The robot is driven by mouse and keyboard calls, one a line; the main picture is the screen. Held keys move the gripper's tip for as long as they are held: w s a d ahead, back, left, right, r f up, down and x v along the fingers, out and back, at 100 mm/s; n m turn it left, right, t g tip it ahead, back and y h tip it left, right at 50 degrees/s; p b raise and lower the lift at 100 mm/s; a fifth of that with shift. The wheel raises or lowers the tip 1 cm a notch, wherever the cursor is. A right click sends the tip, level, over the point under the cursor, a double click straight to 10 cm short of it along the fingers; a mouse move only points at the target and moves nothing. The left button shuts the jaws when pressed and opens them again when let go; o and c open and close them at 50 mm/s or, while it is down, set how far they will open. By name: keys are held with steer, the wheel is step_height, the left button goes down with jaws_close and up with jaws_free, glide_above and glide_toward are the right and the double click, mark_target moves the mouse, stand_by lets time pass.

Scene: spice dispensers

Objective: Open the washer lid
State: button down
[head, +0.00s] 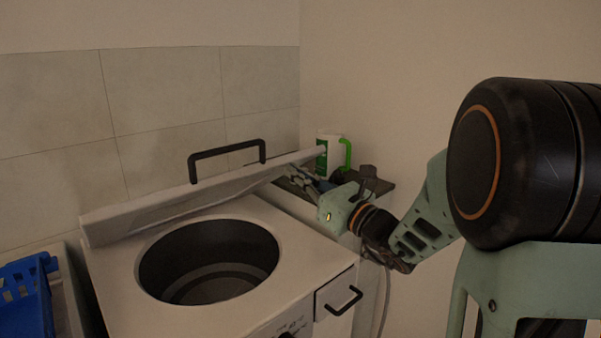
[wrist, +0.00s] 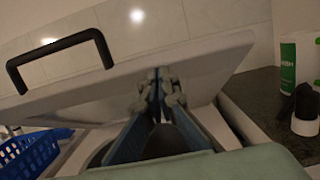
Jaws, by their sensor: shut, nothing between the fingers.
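The white washer (head: 250,298) is a top-loader with its round dark drum opening (head: 208,262) exposed. Its white lid (head: 185,200) is tilted partly up at the back, with a black bar handle (head: 227,160) on its upper face. In the wrist view the lid (wrist: 190,70) and handle (wrist: 62,58) are close ahead. My gripper (head: 295,178) is at the right end of the lid, by its underside. Its fingers (wrist: 157,90) are shut with nothing between them, and their tips appear to be against or very near the lid.
A blue basket (head: 27,295) stands at the left. A dark shelf (head: 378,187) at the back right holds a white and green container (head: 329,155) and a small dark item. A tiled wall is close behind the lid. A black drawer handle (head: 343,300) is on the washer's front.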

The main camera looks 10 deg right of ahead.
steer(key=w+a+r+g+h+p, duration=0.1)
steer(key=w+a+r+p, duration=0.4)
steer(key=w+r+p, duration=0.3)
steer(key=w+a+r+g+h+p, duration=0.1)
steer(key=w+a+r+g+p, duration=0.1)
steer(key=w+a+r+p, duration=0.4)
steer(key=shift+w+a+r+g+p, duration=0.3)
steer(key=shift+w+r+p, duration=1.1)
steer(key=shift+r+p, duration=1.5)
steer(key=shift+d+f+p, duration=0.15)
steer(key=shift+f+p, duration=0.2)
steer(key=shift+f, duration=0.2)
